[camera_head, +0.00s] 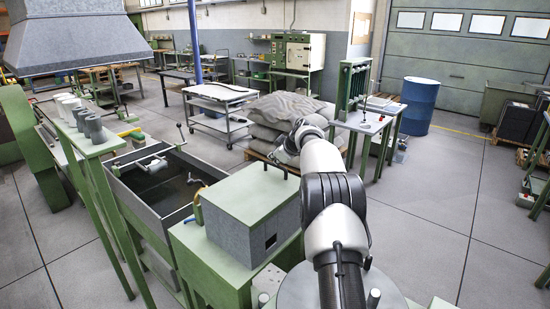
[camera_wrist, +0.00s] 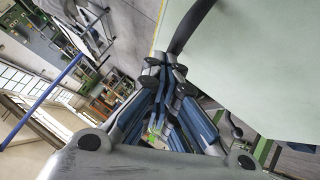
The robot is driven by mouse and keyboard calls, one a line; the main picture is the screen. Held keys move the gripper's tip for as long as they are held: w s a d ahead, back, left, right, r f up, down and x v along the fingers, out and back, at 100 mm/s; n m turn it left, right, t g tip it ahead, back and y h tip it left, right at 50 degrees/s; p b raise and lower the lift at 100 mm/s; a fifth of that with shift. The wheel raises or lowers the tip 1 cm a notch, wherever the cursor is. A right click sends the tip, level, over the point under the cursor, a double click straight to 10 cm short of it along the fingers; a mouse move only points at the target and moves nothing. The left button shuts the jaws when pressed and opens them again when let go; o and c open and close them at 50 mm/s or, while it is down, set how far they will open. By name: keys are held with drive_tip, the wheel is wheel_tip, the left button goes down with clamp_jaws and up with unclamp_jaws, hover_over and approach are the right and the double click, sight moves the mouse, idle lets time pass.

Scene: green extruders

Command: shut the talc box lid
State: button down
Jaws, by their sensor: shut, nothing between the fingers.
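The talc box (camera_head: 272,227) is a speckled grey box with a dark opening low in its side, standing on a green stand. Its pale green lid (camera_head: 245,195) lies flat on top, with no gap visible from the head camera. A black curved handle (camera_head: 273,160) sits at the lid's far edge. In the wrist view the lid (camera_wrist: 255,60) fills the upper right, with the handle (camera_wrist: 190,25) at its edge. My gripper (camera_wrist: 163,63) is shut and empty, its tips close to the lid's edge near the handle. I cannot tell if they touch.
A dark open trough (camera_head: 165,185) stands left of the box, with a yellow curved part (camera_head: 196,208) between them. Stacked grey sacks (camera_head: 283,122) on a pallet lie beyond. A green-framed press table (camera_head: 365,120) is at the back right.

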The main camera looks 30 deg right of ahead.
drive_tip(key=shift+s+f, duration=0.2)
drive_tip(key=shift+f, duration=0.05)
drive_tip(key=d+v, duration=0.1)
drive_tip(key=v, duration=1.1)
drive_tip(key=shift+w+a+r, duration=0.2)
drive_tip(key=shift+a+r, duration=0.05)
drive_tip(key=shift+a, duration=0.25)
